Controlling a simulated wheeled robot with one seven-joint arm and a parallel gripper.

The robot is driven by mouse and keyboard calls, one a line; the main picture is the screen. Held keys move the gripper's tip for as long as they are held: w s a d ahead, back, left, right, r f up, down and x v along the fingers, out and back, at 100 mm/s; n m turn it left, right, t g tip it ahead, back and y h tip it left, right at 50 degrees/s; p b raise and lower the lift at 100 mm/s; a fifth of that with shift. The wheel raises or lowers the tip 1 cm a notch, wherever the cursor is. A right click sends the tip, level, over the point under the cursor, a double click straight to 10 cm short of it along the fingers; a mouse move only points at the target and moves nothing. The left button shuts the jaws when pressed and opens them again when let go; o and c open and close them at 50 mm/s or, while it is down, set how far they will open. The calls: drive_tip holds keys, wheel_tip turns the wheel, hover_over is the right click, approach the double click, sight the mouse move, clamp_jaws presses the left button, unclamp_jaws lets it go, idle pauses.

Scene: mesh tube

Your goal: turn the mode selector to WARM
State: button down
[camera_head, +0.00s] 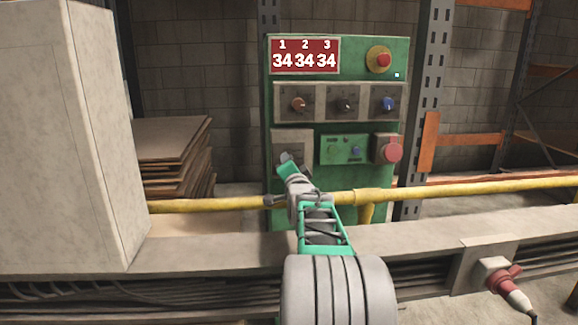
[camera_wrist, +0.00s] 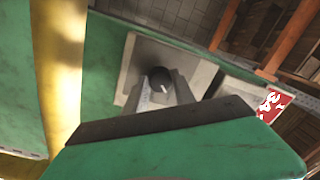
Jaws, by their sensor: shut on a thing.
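The mode selector looks to be the dark round knob (camera_wrist: 158,77) with a white pointer mark, on a pale square plate in the wrist view. In the head view that grey plate (camera_head: 292,136) is at the lower left of the green control panel (camera_head: 334,109), and my gripper covers the knob. My gripper (camera_head: 287,160) is at the plate; in the wrist view its two grey fingers (camera_wrist: 162,86) are shut on the knob from both sides. No WARM label is readable.
Above are an orange knob (camera_head: 299,104), a black knob (camera_head: 346,105), a blue knob (camera_head: 388,104) and a red display (camera_head: 305,56) reading 34 34 34. A red button (camera_head: 392,153) and a red stop button (camera_head: 382,59) sit right. A yellow pipe (camera_head: 460,190) crosses in front.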

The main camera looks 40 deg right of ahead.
idle(0.3)
drive_tip(key=c, duration=1)
unclamp_jaws()
drive_tip(key=shift+c, duration=0.2)
drive_tip(key=p+v, duration=0.1)
drive_tip(key=v, duration=0.6)
drive_tip(key=shift+s+a, duration=0.2)
drive_tip(key=shift+s, duration=0.1)
